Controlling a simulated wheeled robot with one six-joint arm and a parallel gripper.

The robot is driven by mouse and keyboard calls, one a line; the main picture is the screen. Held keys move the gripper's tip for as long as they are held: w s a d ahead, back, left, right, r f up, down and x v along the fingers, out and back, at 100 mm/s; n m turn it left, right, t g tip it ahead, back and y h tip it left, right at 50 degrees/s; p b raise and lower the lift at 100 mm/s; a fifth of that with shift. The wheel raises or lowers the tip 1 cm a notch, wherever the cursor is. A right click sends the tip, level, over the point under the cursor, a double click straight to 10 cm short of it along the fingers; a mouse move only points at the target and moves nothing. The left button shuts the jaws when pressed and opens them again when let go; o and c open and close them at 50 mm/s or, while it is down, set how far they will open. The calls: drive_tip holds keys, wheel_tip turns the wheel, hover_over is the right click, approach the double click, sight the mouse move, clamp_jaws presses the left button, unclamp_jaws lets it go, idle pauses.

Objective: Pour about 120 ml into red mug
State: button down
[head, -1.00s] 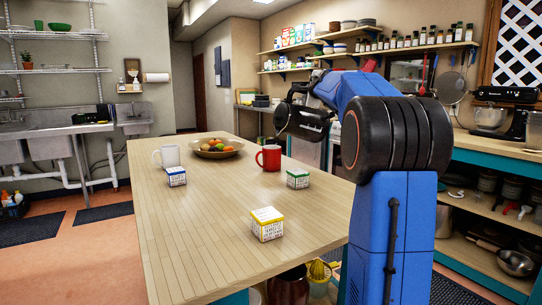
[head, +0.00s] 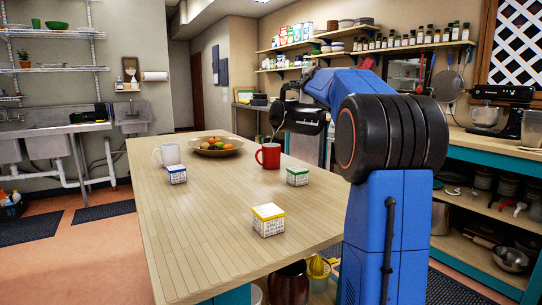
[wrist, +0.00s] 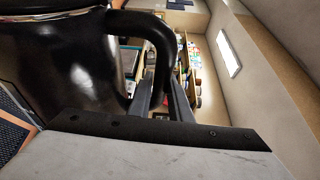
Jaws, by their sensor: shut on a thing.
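The red mug (head: 268,156) stands upright on the wooden island, near its far right edge. Its inside and fill level cannot be seen. My gripper (wrist: 172,92) is shut on the black handle of a dark, shiny pitcher (wrist: 65,60). In the head view the pitcher (head: 277,114) is small, tilted and partly hidden by my arm, above and slightly right of the red mug. A thin pale streak runs from the pitcher down toward the mug's rim; it looks like a stream of liquid, but is too small to be sure.
A white mug (head: 168,155) and a fruit bowl (head: 232,151) stand left of the red mug. Small boxes with blue (head: 177,175), green (head: 297,177) and yellow (head: 268,220) tops sit on the island (head: 190,235). Its near left part is clear.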

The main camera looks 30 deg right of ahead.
drive_tip(key=shift+s+r, duration=0.1)
drive_tip(key=shift+r, duration=0.2)
drive_tip(key=shift+d+r, duration=0.15)
drive_tip(key=shift+d, duration=0.2)
idle(0.3)
drive_tip(key=shift+a+r+n, duration=0.3)
drive_tip(key=shift+a+n, duration=0.05)
drive_tip(key=shift+n, duration=0.05)
idle(1.3)
drive_tip(key=shift+d, duration=0.1)
